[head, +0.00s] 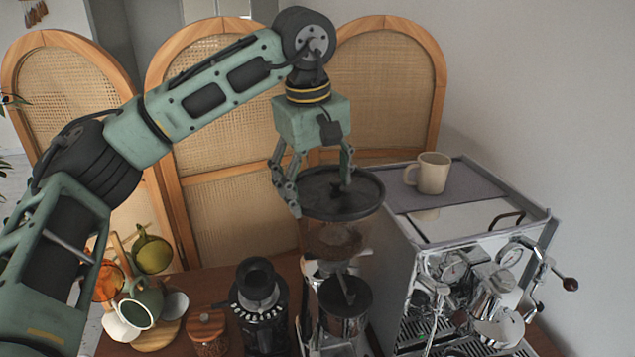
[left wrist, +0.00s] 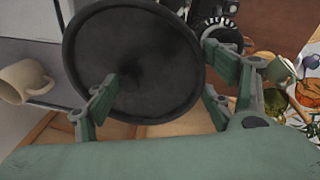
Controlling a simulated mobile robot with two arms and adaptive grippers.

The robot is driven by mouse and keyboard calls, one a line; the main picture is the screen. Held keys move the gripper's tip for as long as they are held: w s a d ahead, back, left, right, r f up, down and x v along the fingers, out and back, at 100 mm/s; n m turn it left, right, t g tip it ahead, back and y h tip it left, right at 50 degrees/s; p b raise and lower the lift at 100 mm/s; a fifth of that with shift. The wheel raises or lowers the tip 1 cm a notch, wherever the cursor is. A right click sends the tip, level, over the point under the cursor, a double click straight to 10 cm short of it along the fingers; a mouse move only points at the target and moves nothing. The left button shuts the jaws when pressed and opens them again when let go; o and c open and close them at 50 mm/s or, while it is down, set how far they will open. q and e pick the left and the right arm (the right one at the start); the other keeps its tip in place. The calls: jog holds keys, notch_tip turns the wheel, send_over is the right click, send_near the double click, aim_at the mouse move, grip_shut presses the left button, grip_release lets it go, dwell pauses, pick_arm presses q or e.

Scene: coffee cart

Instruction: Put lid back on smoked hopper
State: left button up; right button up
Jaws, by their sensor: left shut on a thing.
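The lid (head: 318,201) is a round black disc with a raised rim, held roughly level in the head view. My left gripper (head: 322,187) is shut on it from above; just where the fingers grip it is unclear. The smoked hopper (head: 333,240) is directly below, on the grinder, with brown coffee beans visible inside. The lid hides the hopper's top, so I cannot tell whether they touch. In the left wrist view the lid (left wrist: 135,60) fills the middle, between the fingers of my left gripper (left wrist: 160,92). My right gripper is not in view.
An espresso machine (head: 395,270) stands close on the right, with a cream mug (head: 433,173) on top. A second black grinder (head: 260,310), a wooden-lidded jar (head: 207,330) and a mug tree with several cups (head: 150,253) stand left. Rattan screens (head: 225,130) are behind.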

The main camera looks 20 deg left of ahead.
pick_arm(q)
jog(key=shift+f, duration=0.15)
dwell(0.8)
jog(key=o, duration=1.2)
jog(key=shift+o, duration=0.5)
jog(key=shift+r+p, duration=0.55)
jog(key=shift+r, duration=3)
jog(key=shift+c, duration=0.4)
grip_shut()
